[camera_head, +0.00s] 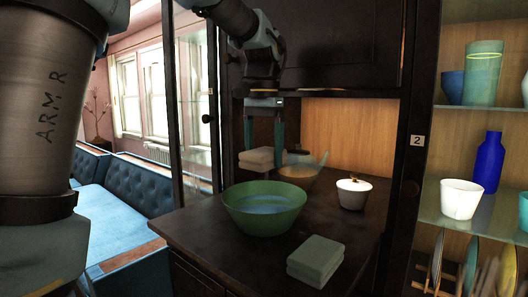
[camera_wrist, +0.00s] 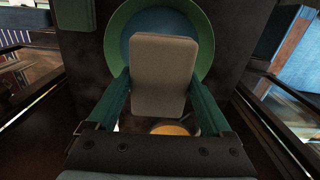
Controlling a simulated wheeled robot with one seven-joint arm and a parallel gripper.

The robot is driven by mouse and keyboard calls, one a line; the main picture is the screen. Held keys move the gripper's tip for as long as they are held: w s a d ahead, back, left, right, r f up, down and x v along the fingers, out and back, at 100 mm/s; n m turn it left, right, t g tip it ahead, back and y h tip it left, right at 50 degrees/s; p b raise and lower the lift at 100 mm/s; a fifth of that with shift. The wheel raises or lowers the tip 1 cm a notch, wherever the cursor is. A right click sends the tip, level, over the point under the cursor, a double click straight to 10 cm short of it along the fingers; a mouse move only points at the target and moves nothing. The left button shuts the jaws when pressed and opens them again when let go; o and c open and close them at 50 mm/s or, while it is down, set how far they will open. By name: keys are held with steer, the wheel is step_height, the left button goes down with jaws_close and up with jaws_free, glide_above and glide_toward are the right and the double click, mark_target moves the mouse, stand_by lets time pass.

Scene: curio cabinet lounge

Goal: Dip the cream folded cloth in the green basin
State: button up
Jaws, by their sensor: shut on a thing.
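The cream folded cloth (camera_head: 257,157) is held between the fingers of my gripper (camera_head: 262,145), above the dark counter and just behind the green basin. In the wrist view the cloth (camera_wrist: 162,75) fills the space between the two green fingers of my gripper (camera_wrist: 163,98). The green basin (camera_head: 236,215) stands on the counter with blue water (camera_head: 262,205) in it. In the wrist view the basin's rim (camera_wrist: 121,35) shows beyond the cloth, which hides part of it.
A grey-green folded cloth (camera_head: 316,258) lies on the counter at front right. A bowl with orange-brown contents (camera_head: 296,175) stands behind the basin. A white lidded pot (camera_head: 353,193) stands to the right. Glass shelves (camera_head: 468,115) with vases and cups are at far right.

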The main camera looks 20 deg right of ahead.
mark_target(264, 167)
step_height(264, 167, down, 6)
steer(key=b, duration=0.5)
steer(key=shift+s+r+b, duration=0.1)
steer(key=shift+b, duration=0.2)
steer(key=shift+f, duration=0.35)
steer(key=shift+f+b, duration=1.55)
steer(key=shift+f, duration=1.05)
steer(key=shift+r+p, duration=3.8)
steer(key=shift+r, duration=0.2)
steer(key=shift+r, duration=0.1)
step_height(264, 167, up, 5)
steer(key=p, duration=0.4)
steer(key=shift+p, duration=0.4)
